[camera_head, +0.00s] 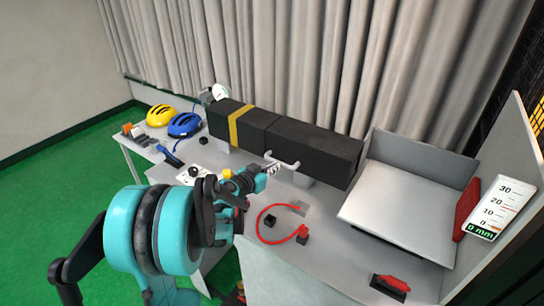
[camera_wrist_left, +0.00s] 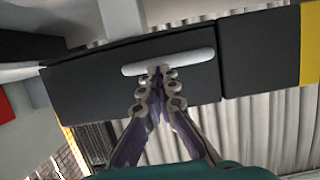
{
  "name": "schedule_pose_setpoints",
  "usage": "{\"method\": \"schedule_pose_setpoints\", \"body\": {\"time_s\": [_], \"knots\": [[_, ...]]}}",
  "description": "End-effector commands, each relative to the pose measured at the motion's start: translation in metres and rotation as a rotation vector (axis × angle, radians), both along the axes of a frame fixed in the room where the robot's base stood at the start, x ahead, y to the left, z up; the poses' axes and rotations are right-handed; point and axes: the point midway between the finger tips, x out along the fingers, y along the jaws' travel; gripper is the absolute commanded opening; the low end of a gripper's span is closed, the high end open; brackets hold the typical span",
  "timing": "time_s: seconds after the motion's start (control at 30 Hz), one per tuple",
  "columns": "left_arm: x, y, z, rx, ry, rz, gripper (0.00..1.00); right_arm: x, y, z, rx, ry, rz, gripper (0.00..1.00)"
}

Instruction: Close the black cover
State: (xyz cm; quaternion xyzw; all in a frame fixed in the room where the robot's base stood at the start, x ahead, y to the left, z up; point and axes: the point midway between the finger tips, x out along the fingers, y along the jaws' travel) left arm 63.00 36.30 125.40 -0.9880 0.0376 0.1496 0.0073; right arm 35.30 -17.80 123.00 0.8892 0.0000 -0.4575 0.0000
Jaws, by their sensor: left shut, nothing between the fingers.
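The black cover (camera_head: 318,150) is the right-hand section of a long black box on the table, with a pale bar handle (camera_head: 284,161) on its front. A thin seam divides it from the black section with a yellow band (camera_head: 240,126). My left gripper (camera_head: 272,169) is shut and empty, its tips at or just in front of the handle. In the left wrist view the cover (camera_wrist_left: 85,85) fills the middle, and the closed fingertips (camera_wrist_left: 158,72) overlap the edge of the handle (camera_wrist_left: 180,61). I cannot tell whether they touch it. My right gripper is not in view.
A grey tray-like platform (camera_head: 395,205) and a scale board (camera_head: 497,207) stand at the right. Yellow (camera_head: 160,115) and blue (camera_head: 185,125) helmets sit at the far left.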

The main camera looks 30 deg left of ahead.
Motion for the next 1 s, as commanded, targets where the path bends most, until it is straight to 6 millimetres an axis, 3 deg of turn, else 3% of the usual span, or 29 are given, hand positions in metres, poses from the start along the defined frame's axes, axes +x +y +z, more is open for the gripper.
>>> {"method": "schedule_pose_setpoints", "body": {"time_s": [0.03,0.2,1.0], "knots": [[0.0021,-0.0004,-0.0107,0.0,0.0,-0.001,0.0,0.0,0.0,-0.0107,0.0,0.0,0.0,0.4],[0.0064,-0.0009,-0.0197,0.001,0.0,0.0,0.0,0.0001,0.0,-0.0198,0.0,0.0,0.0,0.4],[0.0075,-0.0012,-0.0188,0.001,0.0,0.0,0.0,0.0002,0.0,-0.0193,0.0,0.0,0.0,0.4]]}}
